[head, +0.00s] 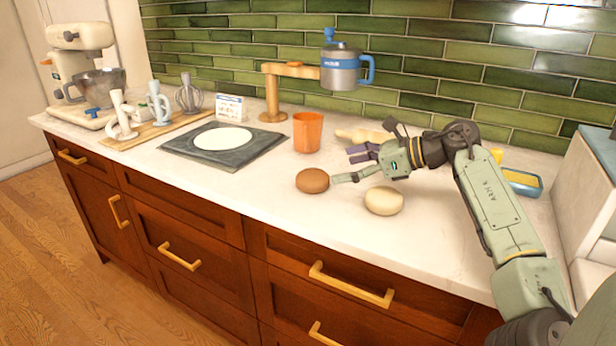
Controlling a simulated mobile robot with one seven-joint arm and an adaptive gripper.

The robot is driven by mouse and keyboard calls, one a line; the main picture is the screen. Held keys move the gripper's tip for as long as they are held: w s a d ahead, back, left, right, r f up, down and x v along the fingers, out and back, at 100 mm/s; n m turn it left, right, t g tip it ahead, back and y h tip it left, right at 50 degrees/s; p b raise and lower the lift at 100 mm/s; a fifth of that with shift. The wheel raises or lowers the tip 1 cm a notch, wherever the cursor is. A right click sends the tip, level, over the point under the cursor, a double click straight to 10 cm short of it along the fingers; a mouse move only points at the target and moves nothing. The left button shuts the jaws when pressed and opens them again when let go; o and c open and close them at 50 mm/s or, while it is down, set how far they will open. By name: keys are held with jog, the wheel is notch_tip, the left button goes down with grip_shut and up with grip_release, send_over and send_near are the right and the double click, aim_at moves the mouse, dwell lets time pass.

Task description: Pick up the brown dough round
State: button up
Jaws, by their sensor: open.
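The brown dough round (312,181) sits on the white countertop near its front edge. A paler, cream dough round (384,200) sits to its right, also near the front edge. My gripper (343,167) reaches in from the right, low over the counter. Its jaws are open, with one finger toward the back and one toward the front. The front fingertip is close to the right side of the brown round; I cannot tell whether it touches. Nothing shows between the fingers.
An orange cup (307,132) stands just behind the brown round. A dark slab (184,150) with a white disc (222,139) lies to the left. A pale rolling pin (358,135) lies behind my gripper.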

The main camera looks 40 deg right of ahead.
aim_at(312, 183)
jog(key=x, duration=0.3)
jog(key=shift+w+a+p, duration=0.15)
jog(key=shift+a+p, duration=0.05)
jog(key=shift+p, duration=0.15)
jog(key=p+x, duration=0.1)
jog(key=x, duration=0.1)
jog(key=p+x, duration=0.1)
jog(key=x, duration=0.2)
jog(key=shift+a+r+p, duration=0.2)
jog(key=shift+a+p, duration=0.1)
jog(key=shift+a, duration=0.1)
jog(key=shift+w+a+f, duration=0.1)
jog(key=shift+f, duration=0.2)
jog(key=shift+c, duration=0.3)
jog(key=c, duration=1.3)
